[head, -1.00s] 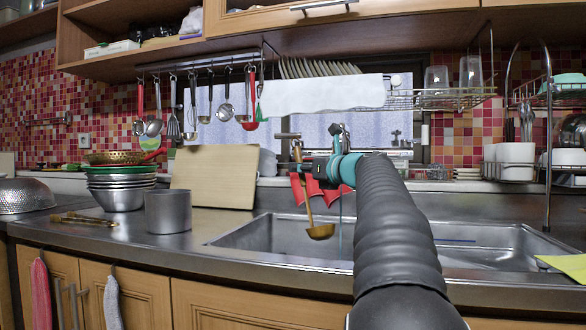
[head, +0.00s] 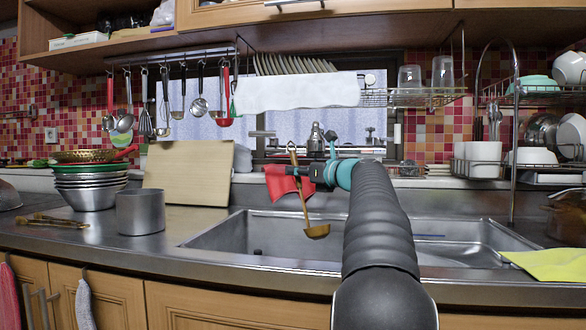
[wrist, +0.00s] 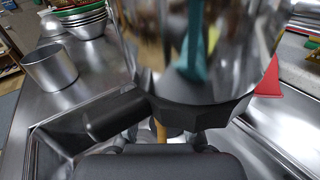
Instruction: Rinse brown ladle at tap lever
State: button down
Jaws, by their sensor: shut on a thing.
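The brown ladle (head: 317,231) hangs bowl down over the sink, its long handle slightly tilted. My gripper (head: 296,172) is shut on the upper part of its handle. In the wrist view a short piece of the handle (wrist: 161,131) shows below my gripper; the bowl is hidden there. Behind my gripper, a chrome fitting (head: 316,140) stands at the back of the sink; I cannot tell whether it is the tap lever. No running water is clearly visible.
The sink (head: 270,240) is below the ladle. A red cloth (head: 278,184) hangs behind my gripper. A metal pot (head: 140,211) and stacked bowls (head: 88,190) stand left. A dish rack (head: 512,160) and a yellow cloth (head: 545,262) are at right.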

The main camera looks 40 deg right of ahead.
jog(key=shift+s, duration=0.1)
dwell(0.6)
jog(key=shift+s, duration=0.55)
jog(key=shift+w, duration=0.2)
jog(key=shift+w+p, duration=0.45)
jog(key=shift+p, duration=0.2)
jog(key=shift+s, duration=0.15)
jog(key=shift+s, duration=0.5)
